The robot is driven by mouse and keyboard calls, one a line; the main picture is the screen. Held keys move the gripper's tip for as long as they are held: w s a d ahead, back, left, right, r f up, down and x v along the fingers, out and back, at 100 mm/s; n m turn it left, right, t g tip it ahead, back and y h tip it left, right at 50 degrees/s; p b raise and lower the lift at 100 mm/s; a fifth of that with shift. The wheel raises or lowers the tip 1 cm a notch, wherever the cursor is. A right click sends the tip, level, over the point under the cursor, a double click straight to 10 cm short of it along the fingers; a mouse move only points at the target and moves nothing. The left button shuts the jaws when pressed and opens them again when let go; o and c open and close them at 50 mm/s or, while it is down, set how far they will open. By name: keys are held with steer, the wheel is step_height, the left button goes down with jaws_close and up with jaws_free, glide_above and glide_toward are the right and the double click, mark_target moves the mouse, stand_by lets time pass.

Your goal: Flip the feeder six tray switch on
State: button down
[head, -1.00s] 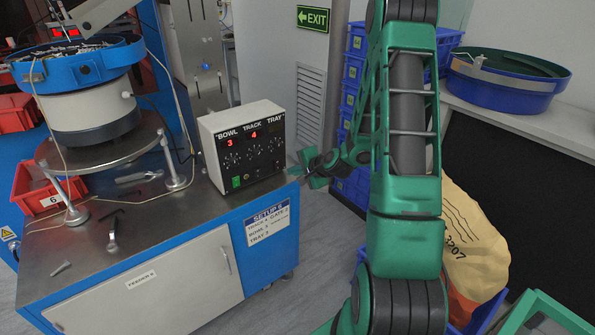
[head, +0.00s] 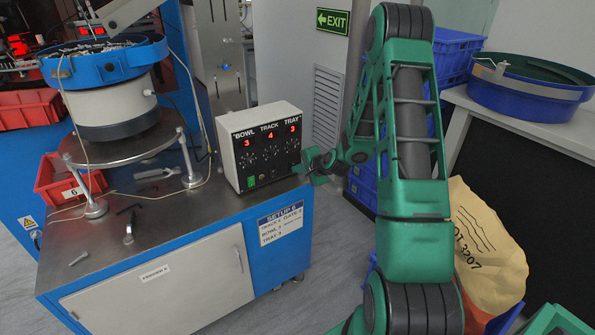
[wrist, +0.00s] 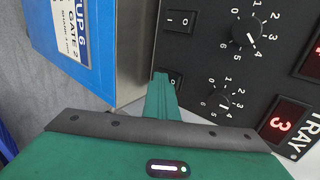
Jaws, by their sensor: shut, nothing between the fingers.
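The control box (head: 262,113) stands on the feeder bench, with BOWL, TRACK and TRAY columns, and all three red displays are lit. The TRAY display (wrist: 282,124) reads 3 in the wrist view. The TRAY knob (wrist: 222,103) sits beside it. The tray switch (wrist: 176,79) is a small black rocker, partly hidden behind my fingertips. My gripper (wrist: 163,80) is shut and empty, its tips at or against that switch; contact cannot be told. In the head view my gripper (head: 307,168) is at the box's lower right corner.
Another rocker switch (wrist: 181,21) and knob (wrist: 246,31) sit beside the tray column. A setup sign (head: 281,222) is on the blue bench side. The bowl feeder (head: 110,100) stands left on the bench, with loose tools in front. A red bin (head: 70,180) is farther left.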

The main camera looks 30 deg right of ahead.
steer(key=shift+w+r, duration=0.15)
steer(key=shift+r, duration=0.75)
steer(key=shift+s, duration=0.35)
steer(key=s+f+v, duration=0.1)
steer(key=v, duration=1.1)
steer(key=shift+s, duration=0.3)
